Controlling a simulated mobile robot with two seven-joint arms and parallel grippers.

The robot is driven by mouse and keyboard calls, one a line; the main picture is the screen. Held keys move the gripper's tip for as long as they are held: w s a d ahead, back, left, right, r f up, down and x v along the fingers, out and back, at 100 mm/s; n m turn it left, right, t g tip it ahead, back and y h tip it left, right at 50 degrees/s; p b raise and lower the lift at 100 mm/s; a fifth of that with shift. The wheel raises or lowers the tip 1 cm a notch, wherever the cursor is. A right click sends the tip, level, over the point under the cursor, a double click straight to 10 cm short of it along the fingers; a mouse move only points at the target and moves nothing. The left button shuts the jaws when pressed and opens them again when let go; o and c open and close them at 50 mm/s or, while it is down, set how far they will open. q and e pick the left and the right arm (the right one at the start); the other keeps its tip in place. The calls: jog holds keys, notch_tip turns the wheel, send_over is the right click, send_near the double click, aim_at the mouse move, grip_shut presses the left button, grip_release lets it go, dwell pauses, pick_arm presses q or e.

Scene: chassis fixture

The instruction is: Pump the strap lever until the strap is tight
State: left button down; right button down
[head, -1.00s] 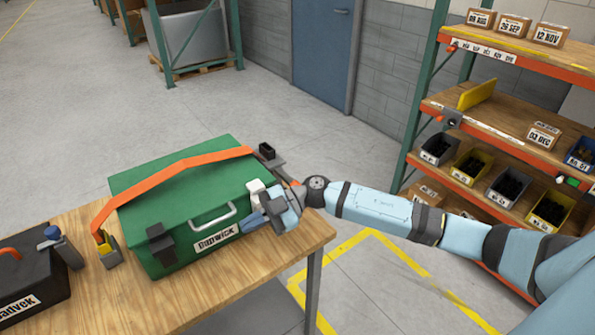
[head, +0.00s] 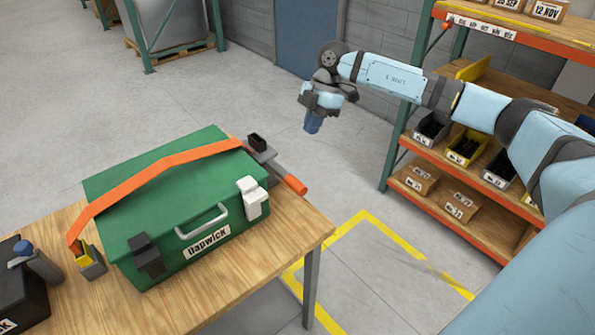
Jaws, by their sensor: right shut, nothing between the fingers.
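The strap lever (head: 284,177), grey with an orange grip, points toward the front right, low beside the case. Whether the strap is taut is hard to tell. My right gripper (head: 312,126) is shut and empty, raised to the right of the case and apart from the lever. My left gripper is not in view.
A black case (head: 22,290) with a grey and blue fitting (head: 38,262) stands at the table's left end. Orange and green shelves (head: 480,190) with bins and boxes stand at right. The table's right front corner (head: 315,228) is clear.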

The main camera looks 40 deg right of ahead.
aim_at(296, 180)
jog(key=p+x, duration=0.2)
jog(key=x, duration=1)
jog(key=shift+f, duration=0.3)
jog(key=shift+f+p, duration=0.35)
jog(key=shift+f, duration=0.4)
jog(key=shift+f, duration=0.1)
